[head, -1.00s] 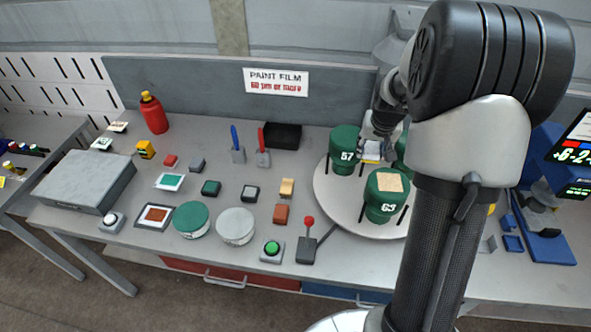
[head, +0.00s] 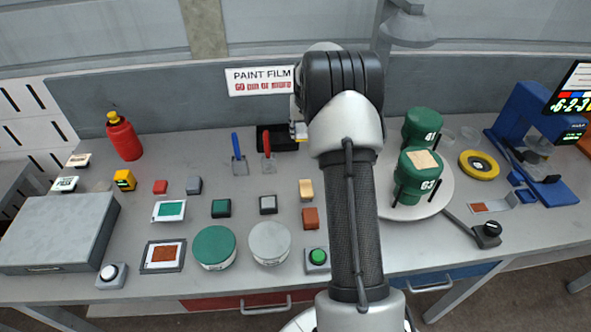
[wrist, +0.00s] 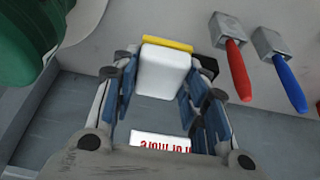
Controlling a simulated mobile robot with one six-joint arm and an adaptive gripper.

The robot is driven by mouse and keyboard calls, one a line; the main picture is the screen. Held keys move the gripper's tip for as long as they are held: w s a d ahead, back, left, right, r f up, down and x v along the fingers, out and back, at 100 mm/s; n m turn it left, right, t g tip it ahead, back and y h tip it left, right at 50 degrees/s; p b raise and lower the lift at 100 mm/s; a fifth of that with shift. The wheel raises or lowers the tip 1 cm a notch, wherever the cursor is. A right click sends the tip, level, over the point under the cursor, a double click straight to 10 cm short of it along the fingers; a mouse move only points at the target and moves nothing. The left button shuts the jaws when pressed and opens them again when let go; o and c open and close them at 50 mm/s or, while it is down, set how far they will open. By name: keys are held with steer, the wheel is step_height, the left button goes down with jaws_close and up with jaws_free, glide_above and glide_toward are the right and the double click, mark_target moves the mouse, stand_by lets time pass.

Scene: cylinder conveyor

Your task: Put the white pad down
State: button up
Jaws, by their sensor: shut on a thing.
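The white pad (wrist: 163,75) is a white block with a yellow face along one edge. My gripper (wrist: 168,88) is shut on it, with a finger on each side in the wrist view. In the head view the pad (head: 301,137) is a small white and yellow patch at the left of my arm, above the back of the bench near the black tray (head: 277,138). My arm hides most of the gripper there. I cannot tell the pad's exact height; no contact with the bench shows.
A turntable (head: 440,190) with green cylinders (head: 416,178) is right of my arm. The sign (head: 260,81) hangs behind.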

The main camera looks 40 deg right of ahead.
mark_target(302, 171)
step_height(302, 171, down, 17)
steer(key=b, duration=0.3)
steer(key=shift+r, duration=0.1)
steer(key=shift+s+f+b, duration=0.1)
steer(key=shift+f+b, duration=0.35)
steer(key=shift+b, duration=0.2)
steer(key=o, duration=1)
steer(key=shift+f, duration=0.25)
